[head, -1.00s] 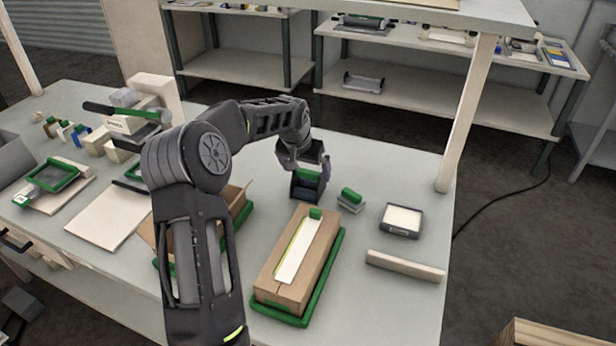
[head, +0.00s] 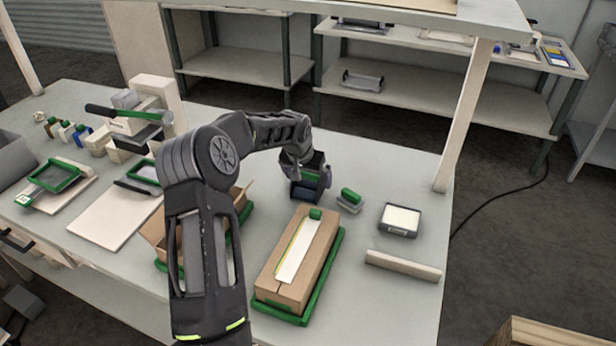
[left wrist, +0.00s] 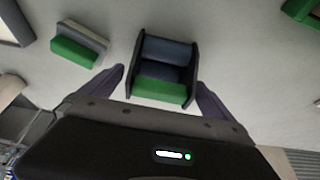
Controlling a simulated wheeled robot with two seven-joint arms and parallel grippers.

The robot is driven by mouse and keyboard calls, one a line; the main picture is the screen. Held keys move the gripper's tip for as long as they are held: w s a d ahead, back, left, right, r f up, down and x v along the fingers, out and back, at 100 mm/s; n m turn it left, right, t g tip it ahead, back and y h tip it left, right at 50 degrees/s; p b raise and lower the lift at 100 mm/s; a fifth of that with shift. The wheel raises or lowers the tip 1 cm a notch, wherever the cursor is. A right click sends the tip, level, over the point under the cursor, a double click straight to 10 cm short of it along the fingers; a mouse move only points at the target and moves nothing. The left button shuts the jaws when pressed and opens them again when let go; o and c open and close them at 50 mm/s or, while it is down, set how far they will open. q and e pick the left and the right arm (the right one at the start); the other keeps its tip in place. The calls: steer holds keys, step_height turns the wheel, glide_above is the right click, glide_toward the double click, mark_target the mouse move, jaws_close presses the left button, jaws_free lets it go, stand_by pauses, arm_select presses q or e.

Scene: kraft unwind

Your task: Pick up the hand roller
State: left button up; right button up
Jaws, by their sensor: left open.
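The hand roller appears to be the dark item (left wrist: 164,68) with two side plates, a blue-grey middle and a green strip, standing on the table. In the left wrist view it lies between the spread fingers of my left gripper (left wrist: 161,82), with gaps on both sides. In the head view my left gripper (head: 305,168) is just above and at this item (head: 309,188), partly hiding it. My left gripper is open and holds nothing. My right gripper is not in view.
A green-topped grey block (head: 350,200) stands close to the right of the roller. A white-topped dark tray (head: 400,219), a pale bar (head: 403,266) and a long carton (head: 285,285) in a green frame lie nearby. An open carton (head: 240,200) is beside my arm.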

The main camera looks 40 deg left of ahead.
mark_target(309, 184)
arm_select(q)
steer(key=p+x, duration=0.1)
steer(key=x, duration=0.2)
steer(key=shift+w+f, duration=0.1)
steer(key=shift+f, duration=0.15)
steer(key=shift+c, duration=0.3)
steer(key=shift+r, duration=0.1)
steer(key=c, duration=1.5)
